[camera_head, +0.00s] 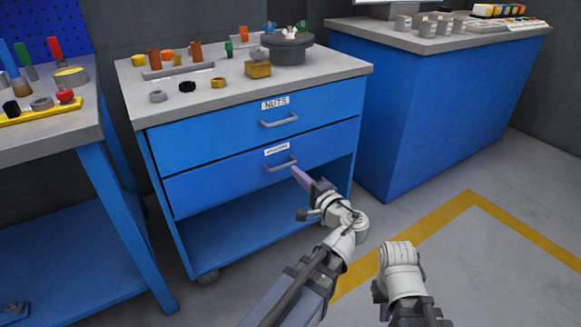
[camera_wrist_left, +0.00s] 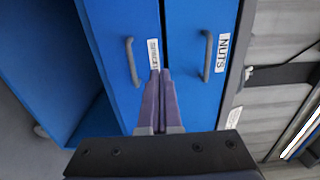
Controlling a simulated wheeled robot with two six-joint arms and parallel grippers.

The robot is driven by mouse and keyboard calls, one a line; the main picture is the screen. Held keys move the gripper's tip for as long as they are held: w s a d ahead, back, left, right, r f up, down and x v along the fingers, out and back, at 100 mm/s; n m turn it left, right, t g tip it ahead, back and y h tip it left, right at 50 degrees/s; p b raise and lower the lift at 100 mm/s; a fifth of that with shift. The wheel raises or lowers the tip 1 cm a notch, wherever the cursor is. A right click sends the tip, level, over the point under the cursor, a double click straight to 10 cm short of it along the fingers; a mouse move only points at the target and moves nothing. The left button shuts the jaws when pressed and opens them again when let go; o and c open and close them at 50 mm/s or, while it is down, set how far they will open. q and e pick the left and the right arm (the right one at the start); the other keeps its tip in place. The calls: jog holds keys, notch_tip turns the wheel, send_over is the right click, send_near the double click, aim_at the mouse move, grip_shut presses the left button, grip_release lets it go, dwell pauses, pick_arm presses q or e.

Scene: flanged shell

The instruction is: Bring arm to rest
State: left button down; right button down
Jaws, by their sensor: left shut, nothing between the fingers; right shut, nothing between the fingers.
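My left gripper (camera_head: 297,173) is shut and empty in front of the blue drawer cabinet. In the left wrist view its two purple fingers (camera_wrist_left: 158,76) lie together, with tips over the label of the lower drawer (camera_wrist_left: 112,40). The lower drawer's handle (camera_head: 281,164) is beside the fingertips in the head view; contact cannot be told. The upper drawer (camera_head: 200,137), labelled NUTS, has its own handle (camera_head: 279,119). Both drawers look shut.
The cabinet top (camera_head: 215,93) holds loose parts and a round grey holder (camera_head: 288,47). A workbench (camera_head: 48,135) stands at left, and a blue counter (camera_head: 430,110) with grey cups at right. Floor with a yellow line (camera_head: 440,215) is clear at right.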

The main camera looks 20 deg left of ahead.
pick_arm(q)
jog(key=shift+s+d, duration=0.3)
jog(key=shift+d, duration=0.1)
jog(key=s+d+f+n+g+h+p, duration=0.3)
jog(key=s+d+f+g+h+p, duration=0.35)
jog(key=s+f+p, duration=0.2)
jog(key=s+d+f+g+h+p, duration=0.1)
jog(key=s+d+g+h+p, duration=0.25)
jog(key=s+d+h, duration=0.5)
notch_tip(320, 180, up, 37)
jog(key=d+y+p, duration=0.1)
jog(key=d+p, duration=0.1)
jog(key=p, duration=3.5)
jog(key=shift+s+d+g+y, duration=0.2)
jog(key=shift+g+y, duration=0.1)
jog(key=shift+g, duration=0.1)
